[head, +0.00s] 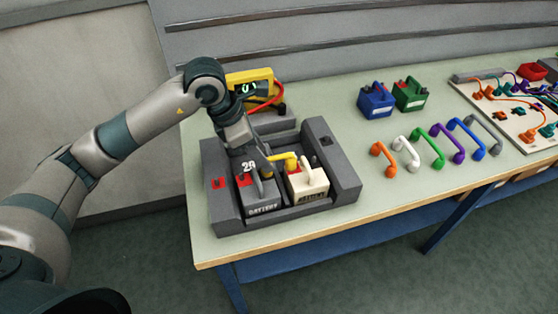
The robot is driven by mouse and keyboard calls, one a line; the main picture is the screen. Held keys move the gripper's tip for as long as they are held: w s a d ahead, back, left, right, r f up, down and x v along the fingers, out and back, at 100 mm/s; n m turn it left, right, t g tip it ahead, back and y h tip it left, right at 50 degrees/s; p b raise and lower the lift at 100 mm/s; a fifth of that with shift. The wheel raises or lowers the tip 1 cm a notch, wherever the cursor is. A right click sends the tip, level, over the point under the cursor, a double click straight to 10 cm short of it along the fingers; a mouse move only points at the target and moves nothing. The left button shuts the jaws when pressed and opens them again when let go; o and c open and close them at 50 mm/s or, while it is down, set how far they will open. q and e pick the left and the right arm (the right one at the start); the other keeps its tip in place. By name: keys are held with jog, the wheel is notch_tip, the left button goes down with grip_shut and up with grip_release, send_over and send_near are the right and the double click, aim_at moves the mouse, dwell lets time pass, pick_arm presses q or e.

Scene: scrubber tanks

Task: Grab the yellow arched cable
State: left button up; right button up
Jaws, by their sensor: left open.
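The yellow arched cable (284,158) sits in the grey battery tray (330,165), bridging toward the cream battery (308,185) from the grey battery (262,192). My left gripper (256,168) reaches down from above at the cable's left end, over the grey battery. Its jaws are open. The jaws are small and dark here, and they hide part of the cable's left end. I cannot tell whether they touch it. My right gripper is not in view.
A yellow meter (262,78) with a red lead stands behind the tray. Blue (376,101) and green (410,95) batteries stand at the back. Several coloured arched cables (418,150) line the table to the right, left of a wiring board (515,110). Bare table lies right of the tray.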

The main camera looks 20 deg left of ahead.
aim_at(291, 165)
pick_arm(q)
jog(key=p+x, duration=0.2)
jog(key=x, duration=0.1)
jog(key=shift+s+a+f, duration=0.1)
jog(key=shift+f, duration=0.75)
grip_shut()
